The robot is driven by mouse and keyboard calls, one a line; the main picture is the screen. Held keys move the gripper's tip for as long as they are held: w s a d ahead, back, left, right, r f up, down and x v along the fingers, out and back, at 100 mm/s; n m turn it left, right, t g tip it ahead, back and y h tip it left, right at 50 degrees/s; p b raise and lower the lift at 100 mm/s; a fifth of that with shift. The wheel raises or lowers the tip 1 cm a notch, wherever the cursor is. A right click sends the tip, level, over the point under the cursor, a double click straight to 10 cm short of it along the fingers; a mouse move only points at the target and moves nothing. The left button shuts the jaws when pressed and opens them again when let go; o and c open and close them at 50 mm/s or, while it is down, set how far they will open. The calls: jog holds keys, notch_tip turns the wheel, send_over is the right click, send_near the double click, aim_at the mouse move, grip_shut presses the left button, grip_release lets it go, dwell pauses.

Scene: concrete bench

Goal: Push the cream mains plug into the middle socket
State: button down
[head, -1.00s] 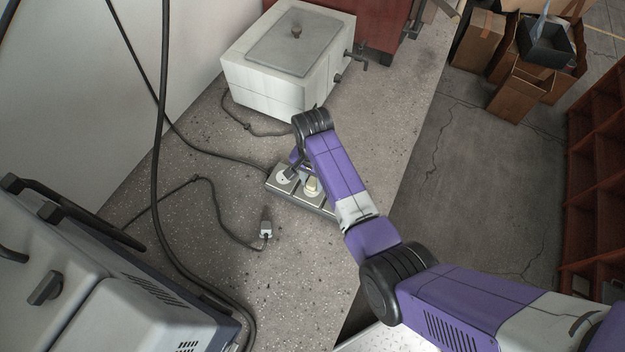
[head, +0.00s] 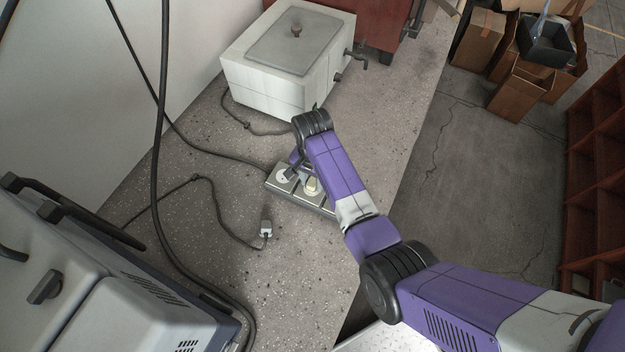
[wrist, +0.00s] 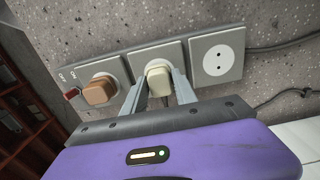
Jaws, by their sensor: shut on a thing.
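The cream plug (wrist: 158,76) is at the middle socket (wrist: 143,57) of the grey socket strip (head: 299,193), its body against or very close to the socket face. How deep its pins sit is hidden. The plug also shows in the head view (head: 311,186). My gripper (wrist: 158,82) is shut on the cream plug, one finger on each side of it. In the head view my wrist hides part of the strip.
A brown plug (wrist: 98,91) sits in the socket beside the red on/off switch (wrist: 72,94). The other end socket (wrist: 217,60) is empty. A grey plug (head: 265,229) lies on the bench (head: 220,277). A white lidded tank (head: 288,58) stands behind.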

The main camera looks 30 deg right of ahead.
jog(key=shift+f, duration=0.25)
jog(key=c, duration=0.9)
grip_release()
jog(key=shift+r, duration=0.1)
notch_tip(320, 180, up, 8)
jog(key=shift+f+b, duration=0.15)
jog(key=shift+b, duration=0.2)
